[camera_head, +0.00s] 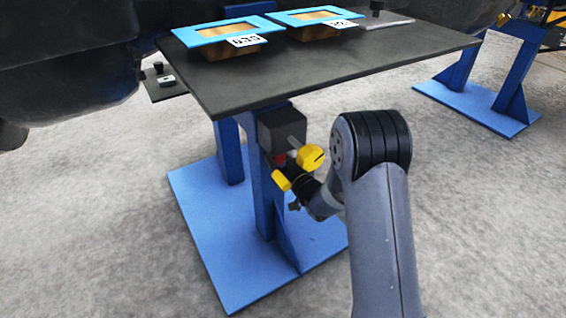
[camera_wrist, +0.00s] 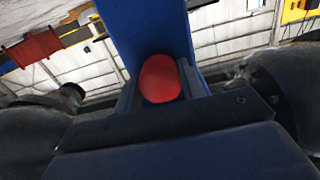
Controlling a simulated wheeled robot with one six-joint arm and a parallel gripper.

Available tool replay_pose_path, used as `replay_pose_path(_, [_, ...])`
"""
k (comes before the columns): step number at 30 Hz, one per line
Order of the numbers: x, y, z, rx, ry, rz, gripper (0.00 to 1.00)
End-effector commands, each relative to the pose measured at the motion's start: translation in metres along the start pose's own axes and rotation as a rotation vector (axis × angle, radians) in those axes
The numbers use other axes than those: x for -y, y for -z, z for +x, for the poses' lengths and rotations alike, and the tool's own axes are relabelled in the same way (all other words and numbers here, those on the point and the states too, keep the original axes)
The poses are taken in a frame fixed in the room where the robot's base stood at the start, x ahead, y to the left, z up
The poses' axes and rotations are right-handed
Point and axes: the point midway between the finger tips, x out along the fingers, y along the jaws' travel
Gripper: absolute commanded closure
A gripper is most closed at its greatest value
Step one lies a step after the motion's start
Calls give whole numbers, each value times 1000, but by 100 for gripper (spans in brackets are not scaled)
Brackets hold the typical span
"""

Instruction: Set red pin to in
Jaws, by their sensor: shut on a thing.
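The red pin (camera_wrist: 160,79) shows as a rounded red end in the middle of the wrist view, between my two grey fingers. In the head view a small part of the red pin (camera_head: 280,159) shows just below a dark box (camera_head: 283,130) on the blue table leg. My gripper (camera_head: 291,167), with yellow parts, is at the pin, under the table's front edge. It is shut on the pin. The pin's shaft is hidden, so I cannot tell how deep it sits.
A dark table (camera_head: 330,70) above my gripper holds two blue-framed boxes (camera_head: 230,30) (camera_head: 315,17) with labels. Its blue leg (camera_head: 262,200) and blue base plate (camera_head: 215,255) stand close by.

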Motion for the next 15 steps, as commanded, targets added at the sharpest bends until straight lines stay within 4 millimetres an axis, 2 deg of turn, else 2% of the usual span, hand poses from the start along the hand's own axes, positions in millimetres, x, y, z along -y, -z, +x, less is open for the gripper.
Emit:
replay_pose_path(5, [0, 2, 3, -6, -1, -2, 100])
replay_pose_path(6, [-1, 2, 3, -6, -1, -2, 61])
replay_pose_path(13, [0, 2, 2, -5, -1, -1, 42])
replay_pose_path(15, [0, 2, 2, -5, -1, -1, 40])
